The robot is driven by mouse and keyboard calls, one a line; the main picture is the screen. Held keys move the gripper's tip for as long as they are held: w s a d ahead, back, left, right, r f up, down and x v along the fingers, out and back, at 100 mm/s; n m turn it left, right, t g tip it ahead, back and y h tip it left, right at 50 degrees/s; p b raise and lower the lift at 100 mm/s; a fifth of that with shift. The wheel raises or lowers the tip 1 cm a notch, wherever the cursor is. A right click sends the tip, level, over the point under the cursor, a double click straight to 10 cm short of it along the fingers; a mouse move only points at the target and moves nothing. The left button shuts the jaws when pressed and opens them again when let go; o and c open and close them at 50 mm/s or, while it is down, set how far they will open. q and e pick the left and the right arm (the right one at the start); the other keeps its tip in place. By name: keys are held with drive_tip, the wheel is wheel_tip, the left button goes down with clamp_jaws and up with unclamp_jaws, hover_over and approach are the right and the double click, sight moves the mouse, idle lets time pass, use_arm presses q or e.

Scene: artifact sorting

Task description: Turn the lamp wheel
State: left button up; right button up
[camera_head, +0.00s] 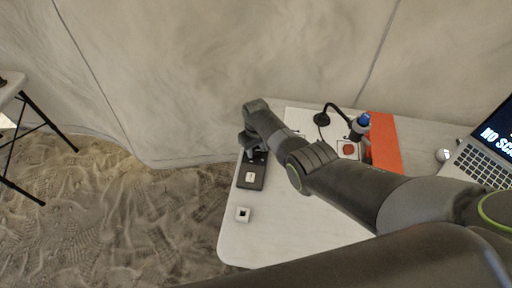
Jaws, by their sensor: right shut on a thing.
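My right gripper (254,154) points down at the far end of a small dark control box (251,181) near the table's left edge. It is shut on the lamp wheel, which the fingers and wrist hide. A pale square switch or label shows on the near end of the box. My left gripper is not in view.
My right arm crosses the table. Sandy ground lies to the left.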

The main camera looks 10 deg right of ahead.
sight(255, 151)
drive_tip(key=m, duration=0.4)
drive_tip(key=shift+m, duration=0.3)
drive_tip(key=shift+a+m, duration=0.1)
drive_tip(key=shift+m, duration=1.8)
drive_tip(key=o, duration=1)
drive_tip(key=shift+r+p, duration=0.1)
drive_tip(key=shift+p, duration=0.2)
wheel_tip(255, 151, up, 7)
drive_tip(key=p, duration=0.2)
drive_tip(key=shift+f+p, duration=0.2)
drive_tip(key=shift+p, duration=0.15)
wheel_tip(255, 151, up, 11)
drive_tip(key=shift+f, duration=0.15)
